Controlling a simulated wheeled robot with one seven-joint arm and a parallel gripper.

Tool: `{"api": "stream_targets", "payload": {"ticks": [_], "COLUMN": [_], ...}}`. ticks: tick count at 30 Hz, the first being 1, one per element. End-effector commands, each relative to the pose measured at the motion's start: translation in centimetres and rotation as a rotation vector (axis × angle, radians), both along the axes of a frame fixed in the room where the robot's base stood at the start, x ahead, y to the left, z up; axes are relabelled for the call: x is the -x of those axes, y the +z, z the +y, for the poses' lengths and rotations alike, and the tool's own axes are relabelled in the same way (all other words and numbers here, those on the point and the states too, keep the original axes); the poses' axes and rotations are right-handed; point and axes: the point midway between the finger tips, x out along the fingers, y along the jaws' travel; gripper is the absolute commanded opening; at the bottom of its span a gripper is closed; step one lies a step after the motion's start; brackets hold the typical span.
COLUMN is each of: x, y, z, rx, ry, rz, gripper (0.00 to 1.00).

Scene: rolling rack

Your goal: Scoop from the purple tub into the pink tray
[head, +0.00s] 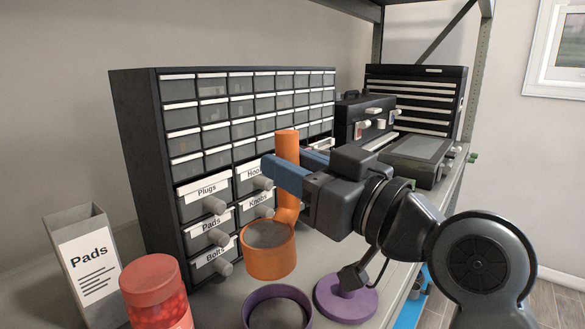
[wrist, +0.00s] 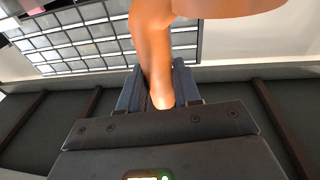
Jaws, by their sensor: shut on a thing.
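My gripper (head: 292,168) is shut on the upright handle of an orange scoop (head: 287,148). The scoop's round cup (head: 268,262) hangs at the bottom of the handle, level, with a grey surface inside; I cannot tell whether that is a load. The purple tub (head: 277,292) stands at the lower edge of the head view, just in front of and below the cup. Its inside looks grey-brown. In the wrist view the orange handle (wrist: 150,50) runs up from between my blue fingers. I cannot make out a pink tray in the head view.
A drawer cabinet (head: 130,140) with labelled drawers stands close behind the scoop. A red jar (head: 153,285) and a grey "Pads" box (head: 85,265) are at left. A purple disc base (head: 346,302) is right of the tub. Black cases (head: 415,90) stand farther back.

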Motion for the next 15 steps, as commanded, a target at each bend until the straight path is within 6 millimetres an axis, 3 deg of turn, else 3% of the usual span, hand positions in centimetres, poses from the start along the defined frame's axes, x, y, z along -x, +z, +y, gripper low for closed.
{"api": "stream_targets", "payload": {"ticks": [15], "x": [0.0], "y": [3.3], "z": [0.0], "rx": [-0.052], "ry": [0.000], "rz": [0.027], "gripper": [0.00]}}
